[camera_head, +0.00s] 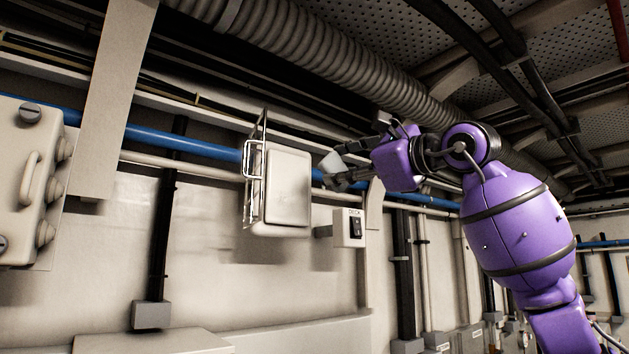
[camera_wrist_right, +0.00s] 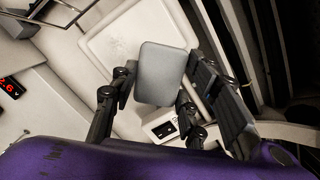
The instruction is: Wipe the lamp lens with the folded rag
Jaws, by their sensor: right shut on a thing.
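The lamp is a pale box on the wall with a wire guard at its left side, and its flat whitish lens (camera_head: 288,188) faces out. The lens also shows behind the rag in the wrist view (camera_wrist_right: 112,42), with faint dark marks on it. The folded rag (camera_wrist_right: 162,75) is a grey rounded pad; in the head view it is a small pale shape (camera_head: 332,162). My right gripper (camera_head: 338,174) is shut on the rag, just right of the lamp. The rag hides part of the lens in the wrist view; I cannot tell whether they touch. My left gripper is out of view.
A switch box (camera_head: 350,228) labelled DECK is on the wall below right of the lamp. A blue pipe (camera_head: 185,139) runs behind the lamp. A ribbed duct (camera_head: 330,60) passes overhead. A pale panel box (camera_head: 28,185) stands at far left.

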